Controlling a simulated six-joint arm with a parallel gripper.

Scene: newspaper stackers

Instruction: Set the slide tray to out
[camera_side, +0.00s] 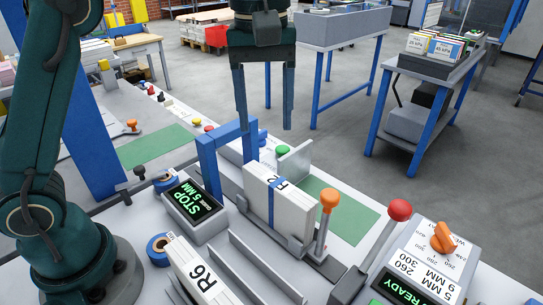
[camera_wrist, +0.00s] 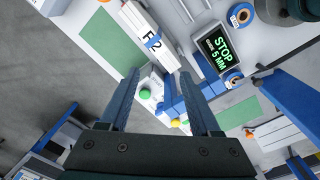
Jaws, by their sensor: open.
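A grey tray-like carrier (camera_side: 318,262) on the bench bears a white bundle (camera_side: 262,202) marked R2 with a blue strap; I take it for the slide tray, but cannot tell for sure. An upright lever with an orange knob (camera_side: 329,200) stands at its front right end. The bundle also shows at the top of the wrist view (camera_wrist: 150,30). My gripper (camera_side: 265,130) points down with fingers apart and empty. It is above and behind the bundle, near the blue arch (camera_side: 208,165). The wrist view shows its open fingers (camera_wrist: 158,74) over a green button (camera_wrist: 145,93). The tray's underside is hidden.
A display (camera_side: 192,205) reading STOP 5 MM stands left of the bundle. A red-knobbed lever (camera_side: 400,210) and a panel with an orange dial (camera_side: 443,237) and READY screen are at right. An R6 bundle (camera_side: 203,278) lies in front. Green mats (camera_side: 345,215) are bare.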

